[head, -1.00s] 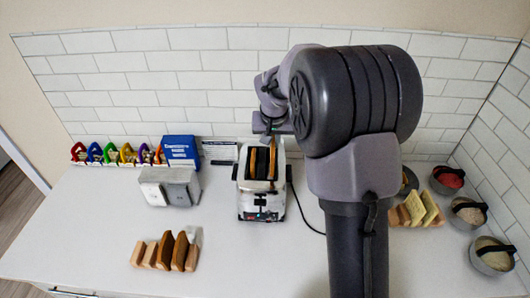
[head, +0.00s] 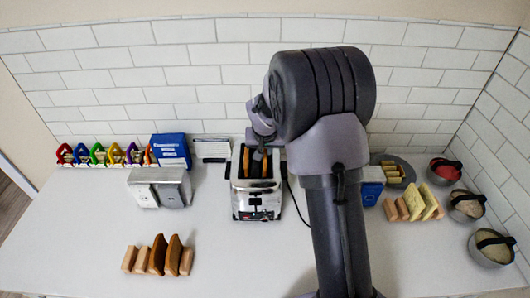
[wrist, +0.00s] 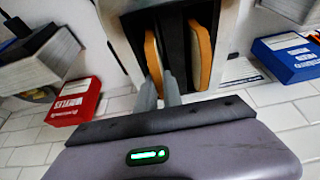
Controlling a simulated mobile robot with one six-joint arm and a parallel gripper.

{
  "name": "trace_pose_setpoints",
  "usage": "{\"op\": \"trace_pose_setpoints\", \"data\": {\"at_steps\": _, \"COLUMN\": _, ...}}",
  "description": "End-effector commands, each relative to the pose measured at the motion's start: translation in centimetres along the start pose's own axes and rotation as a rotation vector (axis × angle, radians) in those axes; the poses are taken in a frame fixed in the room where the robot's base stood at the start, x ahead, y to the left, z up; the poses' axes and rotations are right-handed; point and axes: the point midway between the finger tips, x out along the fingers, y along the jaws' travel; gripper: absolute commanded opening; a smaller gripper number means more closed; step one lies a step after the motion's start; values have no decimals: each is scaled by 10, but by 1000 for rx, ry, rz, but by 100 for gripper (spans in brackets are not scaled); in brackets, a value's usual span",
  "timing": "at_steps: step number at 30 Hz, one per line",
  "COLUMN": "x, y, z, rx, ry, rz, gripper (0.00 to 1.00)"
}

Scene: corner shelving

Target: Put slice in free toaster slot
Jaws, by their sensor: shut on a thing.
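The silver toaster (head: 257,208) stands on the counter against the back wall, with two dark slots on top. One browned slice (head: 247,164) sits in the left slot in the head view; it is the right-hand slice (wrist: 201,55) in the wrist view. The other slice (wrist: 153,62) is in the other slot, between my fingers. My gripper (wrist: 159,93) is shut on this slice, just over the toaster. In the head view my gripper (head: 261,152) is small and partly hidden by my arm. How deep the held slice sits is hard to tell.
Several bread slices (head: 158,256) stand at front left. A metal double container (head: 160,187) and blue box (head: 171,151) are left of the toaster. Right of my arm are cheese-like slices (head: 430,201), a plate (head: 405,165) and bowls (head: 467,206). The front middle counter is clear.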

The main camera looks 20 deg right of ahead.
Motion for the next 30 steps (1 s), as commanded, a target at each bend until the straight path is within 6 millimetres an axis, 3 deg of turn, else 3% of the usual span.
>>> {"op": "trace_pose_setpoints", "data": {"at_steps": 2, "x": 4, "y": 0, "z": 2, "rx": 0, "ry": 0, "rz": 0, "gripper": 0}}
{"op": "trace_pose_setpoints", "data": {"at_steps": 3, "x": 2, "y": 0, "z": 1, "rx": 0, "ry": 0, "rz": 0, "gripper": 18}}
{"op": "trace_pose_setpoints", "data": {"at_steps": 6, "x": 2, "y": 0, "z": 1, "rx": 0, "ry": 0, "rz": 0, "gripper": 32}}
{"op": "trace_pose_setpoints", "data": {"at_steps": 16, "x": -5, "y": 0, "z": -2, "rx": 0, "ry": 0, "rz": 0, "gripper": 32}}
{"op": "trace_pose_setpoints", "data": {"at_steps": 20, "x": -34, "y": 0, "z": -2, "rx": 1, "ry": 4, "rz": -1, "gripper": 32}}
{"op": "trace_pose_setpoints", "data": {"at_steps": 24, "x": -76, "y": 0, "z": -2, "rx": 1, "ry": 5, "rz": -1, "gripper": 32}}
{"op": "trace_pose_setpoints", "data": {"at_steps": 30, "x": -114, "y": 0, "z": -1, "rx": 0, "ry": 1, "rz": 0, "gripper": 32}}
